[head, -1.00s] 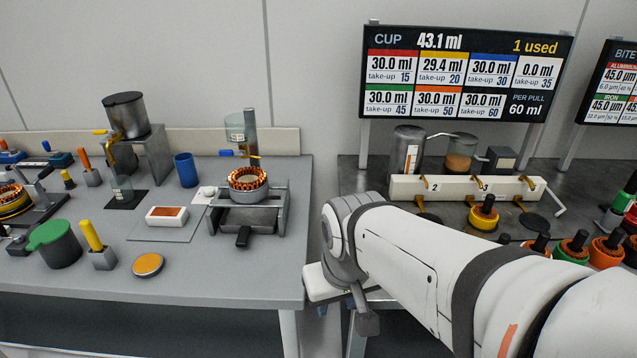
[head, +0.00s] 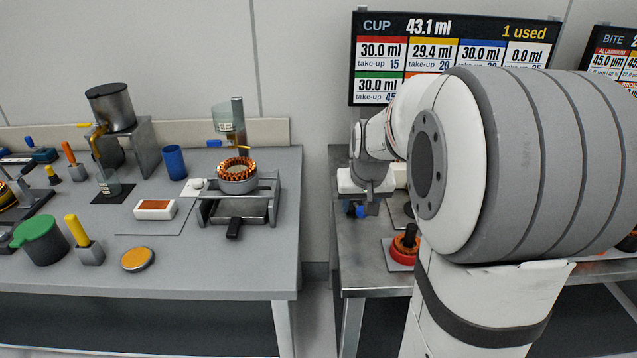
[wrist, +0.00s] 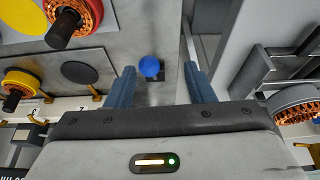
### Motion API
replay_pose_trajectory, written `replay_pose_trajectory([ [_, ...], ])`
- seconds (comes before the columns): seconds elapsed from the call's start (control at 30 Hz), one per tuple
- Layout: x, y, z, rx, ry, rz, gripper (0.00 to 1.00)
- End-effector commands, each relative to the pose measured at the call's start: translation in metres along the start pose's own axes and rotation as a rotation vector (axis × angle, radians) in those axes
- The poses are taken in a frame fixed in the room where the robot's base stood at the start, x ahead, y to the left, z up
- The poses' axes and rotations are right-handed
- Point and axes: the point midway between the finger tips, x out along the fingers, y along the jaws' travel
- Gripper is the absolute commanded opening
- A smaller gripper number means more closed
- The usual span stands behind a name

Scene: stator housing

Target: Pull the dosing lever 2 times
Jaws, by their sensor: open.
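No lever is labelled as the dosing lever in these views. A round blue knob (wrist: 150,67) on a small dark base shows in the wrist view, between and beyond my fingertips. Whether it belongs to a lever I cannot tell. My gripper (wrist: 160,75) is open, with nothing held between its blue fingers. In the head view my gripper (head: 355,208) points down over the left end of the right-hand bench. On the left bench, a grey hopper (head: 110,108) has a yellow lever-like handle (head: 98,128), with a clear cup (head: 108,183) below.
The left bench (head: 190,265) also holds a stator (head: 237,175) on a fixture, a blue cup (head: 174,162) and a green-lidded pot (head: 38,240). A gap separates the benches. A red-based piece (head: 403,248) stands near my arm. The display (head: 455,35) is partly hidden by my arm.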

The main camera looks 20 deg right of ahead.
Motion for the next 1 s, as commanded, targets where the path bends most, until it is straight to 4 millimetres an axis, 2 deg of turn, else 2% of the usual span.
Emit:
replay_pose_trajectory([
  [0.1, 0.015, 0.014, -0.018, 0.024, 0.014, 0.010, 0.48],
  [0.2, 0.023, 0.018, -0.022, 0.030, 0.019, 0.013, 0.48],
  [0.6, 0.082, 0.018, -0.023, 0.028, 0.017, 0.012, 0.48],
  [0.77, 0.093, 0.018, -0.024, 0.027, 0.019, 0.012, 0.48],
  [1.0, 0.095, 0.017, -0.024, 0.026, 0.020, 0.012, 0.48],
])
